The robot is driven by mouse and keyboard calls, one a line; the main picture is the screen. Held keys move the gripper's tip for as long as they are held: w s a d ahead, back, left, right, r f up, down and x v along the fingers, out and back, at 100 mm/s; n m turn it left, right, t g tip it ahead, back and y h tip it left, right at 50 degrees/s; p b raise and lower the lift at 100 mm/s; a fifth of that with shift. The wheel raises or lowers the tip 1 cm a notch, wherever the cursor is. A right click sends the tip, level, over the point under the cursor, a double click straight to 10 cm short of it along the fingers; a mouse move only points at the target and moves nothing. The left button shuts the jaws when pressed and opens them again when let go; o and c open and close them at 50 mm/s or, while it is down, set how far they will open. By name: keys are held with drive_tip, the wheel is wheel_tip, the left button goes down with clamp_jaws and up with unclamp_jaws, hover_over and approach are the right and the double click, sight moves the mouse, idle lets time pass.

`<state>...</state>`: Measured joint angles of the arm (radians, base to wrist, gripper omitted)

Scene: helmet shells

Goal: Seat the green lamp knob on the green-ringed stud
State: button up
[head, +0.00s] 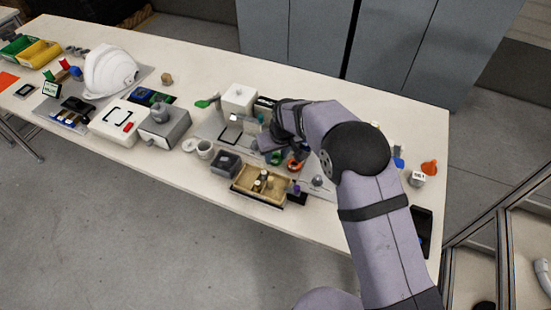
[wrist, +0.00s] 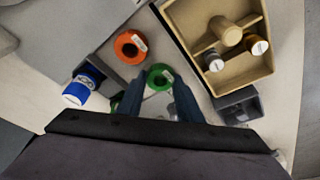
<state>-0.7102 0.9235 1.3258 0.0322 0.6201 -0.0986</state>
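The green ring (wrist: 160,77) has a dark centre and a white label. In the wrist view it lies just beyond my fingertips and between them; it also shows in the head view (head: 276,157), beside my gripper. My gripper (wrist: 157,88) points down at the workplate with its two blue-grey fingers apart. A pale, partly greenish patch shows low between the fingers; I cannot tell if it is a held part or the plate beneath. I cannot make out the green lamp knob for certain.
A white helmet (head: 110,72) stands farther left.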

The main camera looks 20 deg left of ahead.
drive_tip(key=shift+r, duration=0.1)
wheel_tip(320, 180, up, 10)
drive_tip(key=shift+f+b, duration=0.1)
drive_tip(key=shift+b, duration=1.05)
drive_tip(key=w+d+r+m+p, duration=0.1)
drive_tip(key=w+d+r, duration=0.15)
drive_tip(key=d, duration=0.45)
drive_tip(key=w+d+r+m+p, duration=0.1)
drive_tip(key=w+d+r+m, duration=0.15)
drive_tip(key=d, duration=0.45)
drive_tip(key=d+f+m+h, duration=0.1)
drive_tip(key=d+m, duration=0.1)
drive_tip(key=m, duration=0.1)
drive_tip(key=s+d+f+m+h, duration=0.1)
drive_tip(key=m, duration=0.3)
drive_tip(key=s+d+f+m+h, duration=0.1)
drive_tip(key=d+m, duration=0.1)
drive_tip(key=m, duration=0.1)
drive_tip(key=shift+d+t+h, duration=0.3)
drive_tip(key=shift+t, duration=0.1)
drive_tip(key=shift+f+p, duration=1.4)
drive_tip(key=shift+f, duration=3.65)
